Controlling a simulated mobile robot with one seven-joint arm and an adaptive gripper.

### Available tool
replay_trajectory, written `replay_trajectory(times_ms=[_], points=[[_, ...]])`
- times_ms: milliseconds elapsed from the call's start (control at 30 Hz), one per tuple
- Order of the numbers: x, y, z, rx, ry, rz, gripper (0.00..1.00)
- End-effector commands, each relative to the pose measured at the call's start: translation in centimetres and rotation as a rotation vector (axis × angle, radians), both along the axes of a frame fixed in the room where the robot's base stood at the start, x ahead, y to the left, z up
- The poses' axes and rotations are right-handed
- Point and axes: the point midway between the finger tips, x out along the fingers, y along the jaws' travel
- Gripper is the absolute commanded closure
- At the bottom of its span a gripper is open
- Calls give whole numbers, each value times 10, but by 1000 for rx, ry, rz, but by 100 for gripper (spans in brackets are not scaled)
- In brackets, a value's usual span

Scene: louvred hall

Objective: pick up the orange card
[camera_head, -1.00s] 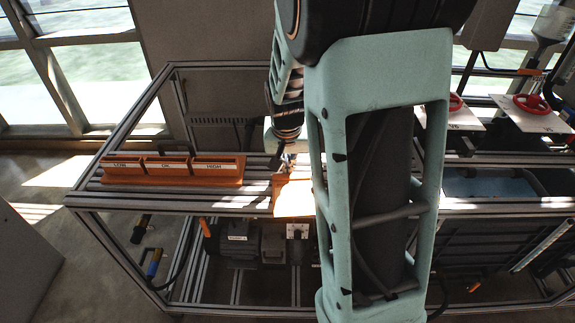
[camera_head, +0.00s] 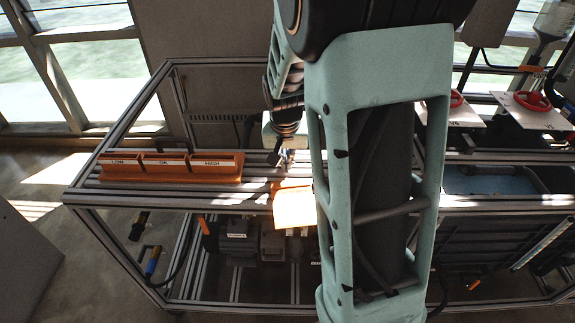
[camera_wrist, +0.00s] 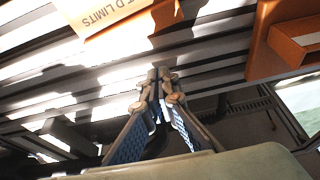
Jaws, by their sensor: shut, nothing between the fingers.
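The orange card (camera_head: 294,208) lies at the front edge of the slatted bench, brightly sunlit, with its near part past the front rail. My arm hides its right side in the head view. My gripper (camera_wrist: 160,84) is shut and empty over the dark slats, apart from the card. In the head view my gripper (camera_head: 281,157) is just behind the card, partly hard to make out.
An orange three-slot tray (camera_head: 171,181) marked LOW, OK and HIGH stands left of the card; its edge shows in the wrist view (camera_wrist: 262,45). Red handwheels (camera_head: 532,101) on white plates and a blue-floored bin (camera_head: 490,183) are at right. Sun patches streak the slats.

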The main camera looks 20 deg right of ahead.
Motion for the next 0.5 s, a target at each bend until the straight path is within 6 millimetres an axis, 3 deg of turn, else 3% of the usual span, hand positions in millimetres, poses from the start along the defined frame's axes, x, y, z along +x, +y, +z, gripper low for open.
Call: replay_trajectory(times_ms=[300,500], points=[[-17,8,61,1,-7,0,100],[-27,12,86,0,-3,2,100]])
